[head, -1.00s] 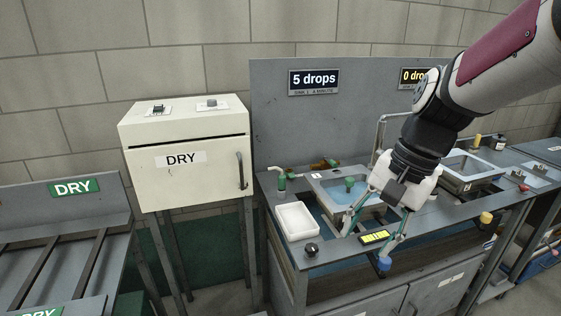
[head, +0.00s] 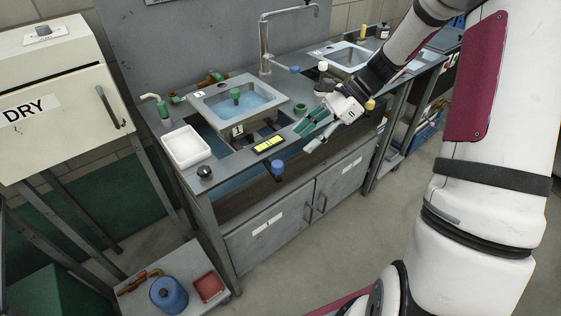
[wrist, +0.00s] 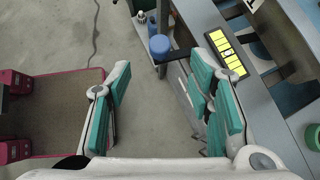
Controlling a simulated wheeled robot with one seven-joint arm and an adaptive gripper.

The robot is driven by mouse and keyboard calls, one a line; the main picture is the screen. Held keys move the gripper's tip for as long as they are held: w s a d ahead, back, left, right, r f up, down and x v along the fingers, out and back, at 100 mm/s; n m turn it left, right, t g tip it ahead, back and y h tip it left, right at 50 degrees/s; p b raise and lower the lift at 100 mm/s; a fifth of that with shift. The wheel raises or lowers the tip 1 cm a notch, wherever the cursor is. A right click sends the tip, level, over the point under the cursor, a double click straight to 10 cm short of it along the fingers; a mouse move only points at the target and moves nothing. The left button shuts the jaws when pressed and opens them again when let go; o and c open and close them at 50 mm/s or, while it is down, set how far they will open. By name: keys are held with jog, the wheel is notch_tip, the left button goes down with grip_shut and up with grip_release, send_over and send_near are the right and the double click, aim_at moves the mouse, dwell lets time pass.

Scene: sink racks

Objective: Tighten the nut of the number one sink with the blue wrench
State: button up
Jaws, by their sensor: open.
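The left sink (head: 207,107), taken as number one, holds blue water and a green plug (head: 235,96). I cannot make out a blue wrench in either view. My gripper (head: 306,139) is open and empty, over the counter's front edge, to the right of the yellow-marked strip (head: 269,145). In the wrist view my gripper (wrist: 160,80) has its green-padded fingers wide apart, with floor and cabinet front below.
A blue knob (head: 277,168) sits at the counter's front edge. A white tray (head: 187,147) and black knob (head: 205,171) are at its left. A low shelf holds a blue pot (head: 168,294) and red tray (head: 208,287). A tall faucet (head: 264,45) rises behind. Floor in front is clear.

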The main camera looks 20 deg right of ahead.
aim_at(278, 163)
jog(key=x, duration=1.1)
jog(key=shift+a+f, duration=0.15)
grip_shut()
